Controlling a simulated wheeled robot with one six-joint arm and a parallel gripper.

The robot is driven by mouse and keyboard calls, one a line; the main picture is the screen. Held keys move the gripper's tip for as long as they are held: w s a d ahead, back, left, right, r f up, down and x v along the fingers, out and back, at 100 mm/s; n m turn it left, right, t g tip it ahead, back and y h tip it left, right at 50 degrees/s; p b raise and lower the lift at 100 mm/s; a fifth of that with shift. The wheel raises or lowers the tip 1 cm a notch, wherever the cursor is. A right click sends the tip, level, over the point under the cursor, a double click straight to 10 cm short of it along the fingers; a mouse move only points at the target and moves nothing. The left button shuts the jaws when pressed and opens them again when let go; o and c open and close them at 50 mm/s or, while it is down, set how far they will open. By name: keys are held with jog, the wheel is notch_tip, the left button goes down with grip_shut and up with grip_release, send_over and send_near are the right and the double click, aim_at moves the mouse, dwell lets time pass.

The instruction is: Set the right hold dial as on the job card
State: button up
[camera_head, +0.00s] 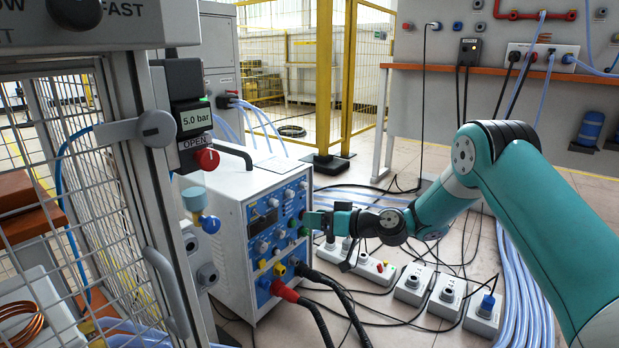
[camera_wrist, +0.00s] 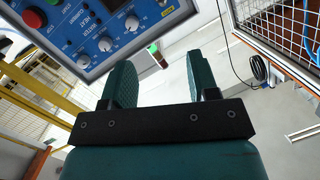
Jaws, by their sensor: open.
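The white induction heater (camera_head: 222,212) stands at centre left in the head view. Its blue front panel (camera_head: 276,225) carries a dark display and several pale dials. My gripper (camera_head: 312,221) is at the right edge of this panel, near a green button. In the wrist view my gripper (camera_wrist: 163,72) is open, with nothing between its fingers. The panel (camera_wrist: 70,35) fills the upper left there, with a row of white dials (camera_wrist: 106,44) apart from the fingers. Labels are too small to tell which dial is the right hold one. A pale sheet (camera_head: 277,164) lies on the heater top; its writing is unreadable.
Black cables with a red plug (camera_head: 284,291) leave the heater's lower front. Power strips (camera_head: 413,284) and loose cables cover the floor at right. A mesh cage (camera_head: 90,210) with a 5.0 bar gauge (camera_head: 195,119) stands close at left. A yellow fence (camera_head: 335,80) is behind.

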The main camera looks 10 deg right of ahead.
jog(key=s+a+r+n+g+p, duration=0.1)
jog(key=s+a+r+p, duration=0.1)
jog(key=r, duration=0.7)
jog(key=shift+s+a+g+p, duration=0.25)
jog(key=shift+s+g+p, duration=0.25)
jog(key=shift+p, duration=0.9)
